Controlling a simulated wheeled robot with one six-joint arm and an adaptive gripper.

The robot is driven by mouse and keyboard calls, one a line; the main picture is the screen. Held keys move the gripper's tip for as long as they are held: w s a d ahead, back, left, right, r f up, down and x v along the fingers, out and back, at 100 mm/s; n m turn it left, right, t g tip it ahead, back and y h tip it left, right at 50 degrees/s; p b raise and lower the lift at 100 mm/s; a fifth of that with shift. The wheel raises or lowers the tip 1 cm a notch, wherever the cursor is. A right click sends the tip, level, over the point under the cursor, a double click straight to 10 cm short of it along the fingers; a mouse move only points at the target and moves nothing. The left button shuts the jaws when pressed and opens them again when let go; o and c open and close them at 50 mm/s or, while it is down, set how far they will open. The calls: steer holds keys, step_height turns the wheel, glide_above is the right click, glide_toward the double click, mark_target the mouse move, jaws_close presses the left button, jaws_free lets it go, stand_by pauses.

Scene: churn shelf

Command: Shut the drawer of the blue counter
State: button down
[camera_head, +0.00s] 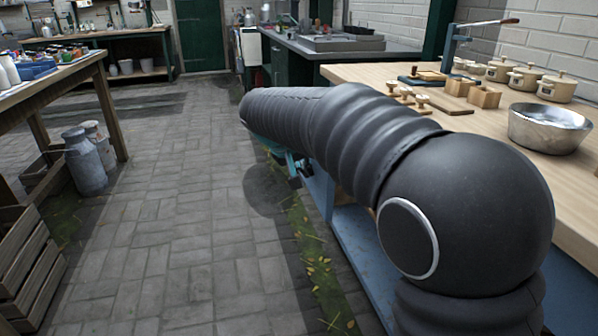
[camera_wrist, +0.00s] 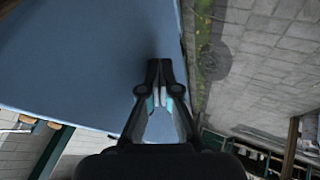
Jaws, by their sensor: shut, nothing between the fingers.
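The blue counter (camera_head: 372,240) with a pale wooden top runs along the right side of the head view. My arm covers much of its front there. In the wrist view a large, plain blue face (camera_wrist: 80,50) of the counter fills the upper left. My gripper (camera_wrist: 160,68) is in the middle of the wrist view, with its fingertips together and nothing held. The tips appear over or close to the blue face, near its right edge; I cannot tell whether they touch. I cannot make out the drawer's outline or handle, or how far out it is.
Metal bowl (camera_head: 550,128), cream pots (camera_head: 525,77) and wooden blocks (camera_head: 484,97) stand on the counter top. The paved floor (camera_head: 170,230) is clear along the middle. At left are a wooden table (camera_head: 60,84), milk cans (camera_head: 83,165) and a slatted crate (camera_head: 30,262).

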steer(key=w+d, duration=0.2)
steer(key=d, duration=0.4)
steer(key=w+d, duration=0.2)
steer(key=d, duration=0.5)
steer(key=w+d, duration=0.3)
steer(key=d, duration=0.3)
steer(key=shift+d, duration=0.2)
steer(key=shift+a, duration=0.1)
